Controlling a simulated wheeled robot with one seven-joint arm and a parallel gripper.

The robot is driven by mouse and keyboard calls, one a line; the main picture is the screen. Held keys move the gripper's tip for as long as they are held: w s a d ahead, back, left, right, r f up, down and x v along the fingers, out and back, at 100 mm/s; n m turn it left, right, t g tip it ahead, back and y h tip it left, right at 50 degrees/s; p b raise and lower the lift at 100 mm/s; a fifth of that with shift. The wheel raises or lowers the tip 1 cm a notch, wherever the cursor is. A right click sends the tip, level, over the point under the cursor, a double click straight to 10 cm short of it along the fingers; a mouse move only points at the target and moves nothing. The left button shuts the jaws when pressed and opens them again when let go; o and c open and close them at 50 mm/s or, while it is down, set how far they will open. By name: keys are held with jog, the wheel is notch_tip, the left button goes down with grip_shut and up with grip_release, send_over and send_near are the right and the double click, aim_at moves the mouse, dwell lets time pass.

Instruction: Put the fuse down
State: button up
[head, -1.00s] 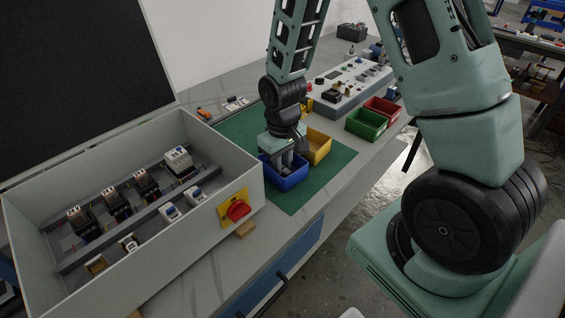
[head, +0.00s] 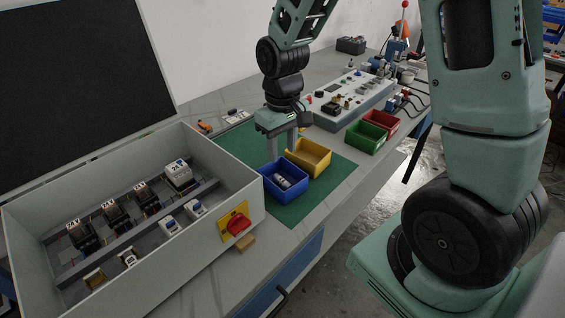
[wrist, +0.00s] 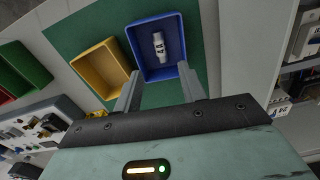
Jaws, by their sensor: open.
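The fuse (head: 283,181), a small white cylinder with dark marks, lies in the blue bin (head: 301,193) on the green mat. In the wrist view the fuse (wrist: 159,45) lies inside the blue bin (wrist: 179,28), apart from the bin walls. My gripper (head: 282,155) is above and behind the blue bin in the head view. Its two fingers are apart with nothing between them. In the wrist view my gripper (wrist: 156,80) shows both fingers spread, near the bin's edge.
A yellow bin (head: 318,160) stands beside the blue bin. Green (head: 366,137) and red (head: 381,121) bins stand farther right. A grey box of electrical parts (head: 235,178) with a red switch is at the left. Part of the green mat (head: 335,176) is clear.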

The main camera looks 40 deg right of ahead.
notch_tip(320, 180, up, 3)
jog(key=shift+f, duration=0.2)
dwell(0.5)
